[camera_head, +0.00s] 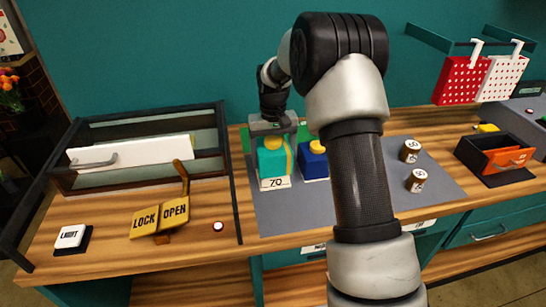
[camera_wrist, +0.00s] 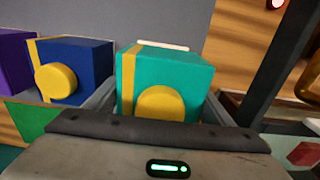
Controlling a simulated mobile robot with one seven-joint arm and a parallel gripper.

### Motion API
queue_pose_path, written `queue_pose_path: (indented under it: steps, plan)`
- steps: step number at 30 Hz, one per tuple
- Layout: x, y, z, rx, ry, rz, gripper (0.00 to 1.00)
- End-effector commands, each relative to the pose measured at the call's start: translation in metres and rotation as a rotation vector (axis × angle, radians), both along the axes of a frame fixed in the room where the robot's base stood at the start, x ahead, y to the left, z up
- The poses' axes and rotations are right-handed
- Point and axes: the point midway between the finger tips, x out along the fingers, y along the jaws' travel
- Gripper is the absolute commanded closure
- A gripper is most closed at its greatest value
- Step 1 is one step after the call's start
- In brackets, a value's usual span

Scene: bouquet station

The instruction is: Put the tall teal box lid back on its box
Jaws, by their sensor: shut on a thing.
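The teal piece (camera_head: 273,162) with a yellow stripe and round yellow knob stands upright on the grey mat, behind a white "70" tag. It also shows in the wrist view (camera_wrist: 190,70), between my grey fingers. My gripper (camera_head: 273,128) is above it and shut on it, with the fingers along its sides. I take the gripped part to be the teal lid; no seam between lid and box shows, so I cannot tell if they touch. My arm hides part of the scene to the right.
A blue box (camera_head: 314,160) with a yellow knob stands close on the right. Two small labelled jars (camera_head: 410,151) stand farther right on the grey mat (camera_head: 285,213). The mat's front is clear.

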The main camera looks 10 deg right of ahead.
Motion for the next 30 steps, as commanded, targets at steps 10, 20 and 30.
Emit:
queue_pose_path:
  steps: [10, 20, 30]
  plan:
    - [0.0000, 0.0000, -0.0024, 0.000, 0.000, 0.000, 0.46]
    - [0.0000, 0.0000, -0.0082, 0.000, 0.000, 0.000, 0.46]
    - [0.0000, 0.0001, -0.0091, 0.000, 0.000, 0.000, 0.46]
